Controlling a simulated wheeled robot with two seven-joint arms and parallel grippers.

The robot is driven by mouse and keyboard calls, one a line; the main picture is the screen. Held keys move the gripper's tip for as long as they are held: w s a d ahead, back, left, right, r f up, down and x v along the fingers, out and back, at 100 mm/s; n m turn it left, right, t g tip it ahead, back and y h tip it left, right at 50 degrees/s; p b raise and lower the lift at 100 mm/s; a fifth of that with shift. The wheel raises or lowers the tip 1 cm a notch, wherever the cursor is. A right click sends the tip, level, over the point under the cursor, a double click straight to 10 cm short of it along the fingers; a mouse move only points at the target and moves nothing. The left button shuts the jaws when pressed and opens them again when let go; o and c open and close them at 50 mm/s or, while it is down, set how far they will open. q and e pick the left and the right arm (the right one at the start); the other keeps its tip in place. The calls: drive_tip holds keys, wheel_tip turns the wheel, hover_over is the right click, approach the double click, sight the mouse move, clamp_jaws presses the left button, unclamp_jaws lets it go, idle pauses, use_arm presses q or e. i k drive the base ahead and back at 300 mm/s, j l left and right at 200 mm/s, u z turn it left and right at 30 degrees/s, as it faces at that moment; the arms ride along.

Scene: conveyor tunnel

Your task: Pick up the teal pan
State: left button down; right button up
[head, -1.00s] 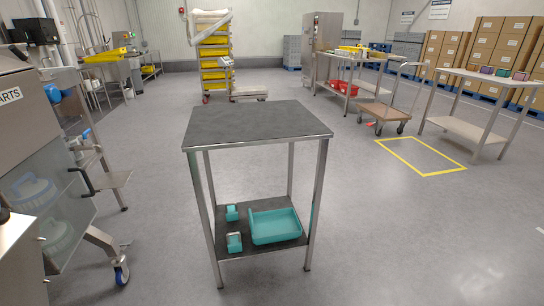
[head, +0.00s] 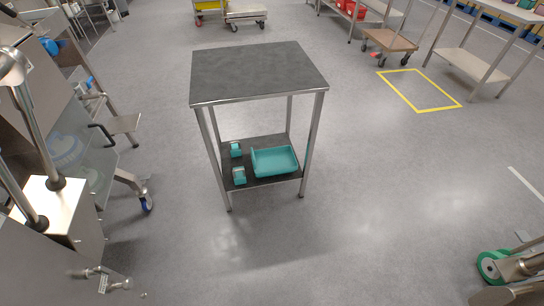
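The teal pan (head: 274,162) is a shallow, open rectangular tray. It lies on the lower shelf (head: 262,184) of a small metal side table, toward the shelf's right side. Two small teal pieces (head: 236,149) (head: 239,175) sit to its left on the same shelf. The table's dark top (head: 258,72) is bare and overhangs the shelf. Neither of my grippers is clearly visible in the head view.
Metal equipment with upright poles (head: 31,120) and a blue-wheeled caster (head: 146,204) stands at the left. A green-wheeled caster (head: 489,267) is at the lower right. A wooden-topped cart (head: 390,40) stands at the back right. The floor in front and to the right of the table is clear.

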sight(280, 160)
drive_tip(key=i+l+u, duration=0.6)
drive_tip(key=l+u, duration=0.2)
